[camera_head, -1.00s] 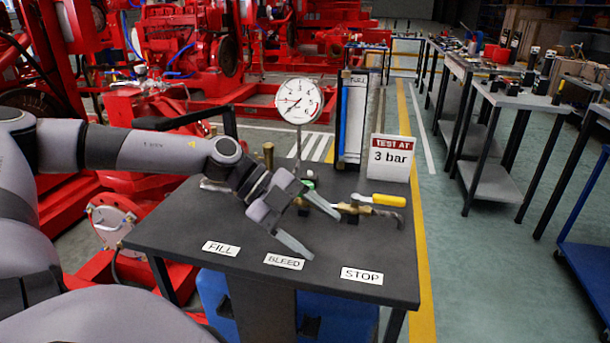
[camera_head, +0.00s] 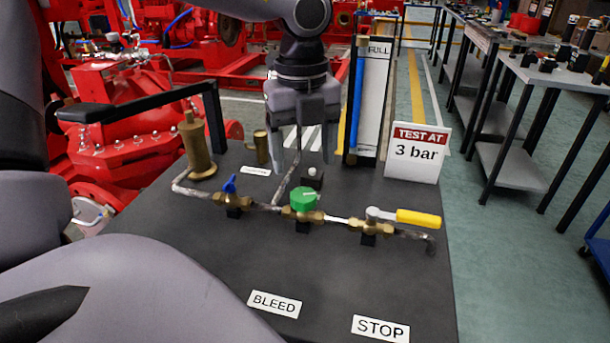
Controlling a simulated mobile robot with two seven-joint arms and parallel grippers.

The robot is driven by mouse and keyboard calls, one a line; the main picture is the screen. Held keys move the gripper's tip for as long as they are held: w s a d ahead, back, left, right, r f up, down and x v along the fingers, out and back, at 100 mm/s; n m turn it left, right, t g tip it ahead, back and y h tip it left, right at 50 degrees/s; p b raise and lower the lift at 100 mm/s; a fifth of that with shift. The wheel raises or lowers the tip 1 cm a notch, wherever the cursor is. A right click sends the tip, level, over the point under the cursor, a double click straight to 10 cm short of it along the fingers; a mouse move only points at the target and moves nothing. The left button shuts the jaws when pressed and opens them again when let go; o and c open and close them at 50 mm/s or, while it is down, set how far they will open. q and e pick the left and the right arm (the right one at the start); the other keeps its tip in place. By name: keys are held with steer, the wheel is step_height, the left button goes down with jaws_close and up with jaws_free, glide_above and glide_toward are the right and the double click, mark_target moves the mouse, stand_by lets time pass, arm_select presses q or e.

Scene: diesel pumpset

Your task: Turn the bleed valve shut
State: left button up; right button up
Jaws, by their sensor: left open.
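The bleed valve appears to be the middle of three brass valves, the one with a green knob (camera_head: 303,199). It sits on a pipe run across the black bench top (camera_head: 200,265), behind the BLEED label (camera_head: 274,303). My left gripper (camera_head: 304,158) points down with its two fingers apart and nothing between them. In the picture it is above the green knob and seems to be behind it, not touching. The gauge dial is hidden by my arm. My right gripper does not show.
A blue-handled valve (camera_head: 232,189) is on the left and a yellow lever valve (camera_head: 405,217) on the right. The bench front is mostly clear.

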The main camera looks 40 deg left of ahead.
mark_target(303, 194)
arm_select(q)
steer(key=shift+a, duration=0.1)
steer(key=shift+f, duration=0.4)
step_height(303, 194, down, 6)
steer(key=shift+f+b, duration=0.1)
steer(key=shift+b, duration=0.4)
steer(key=c, duration=1.1)
